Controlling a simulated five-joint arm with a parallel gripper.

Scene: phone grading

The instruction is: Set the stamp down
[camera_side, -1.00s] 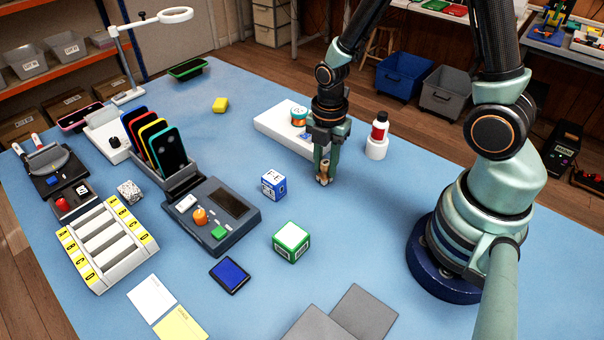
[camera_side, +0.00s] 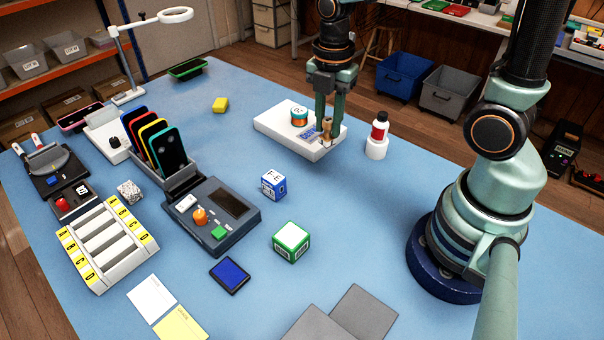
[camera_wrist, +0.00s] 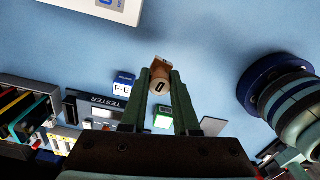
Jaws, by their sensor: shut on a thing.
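The stamp (camera_side: 325,133) has a small tan wooden body. My gripper (camera_side: 326,128) is shut on it. In the side view the stamp appears in front of the right part of the white tray (camera_side: 275,128); I cannot tell whether it touches the tray. In the wrist view the stamp (camera_wrist: 160,82) sits between my two green fingertips (camera_wrist: 160,75), its round end with a dark mark facing the camera. The blue table shows behind it.
A red-and-white bottle (camera_side: 379,131) stands right of the tray. A blue cube (camera_side: 273,185) and a green-and-white cube (camera_side: 291,242) stand in front. The blue table (camera_side: 350,210) is clear between.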

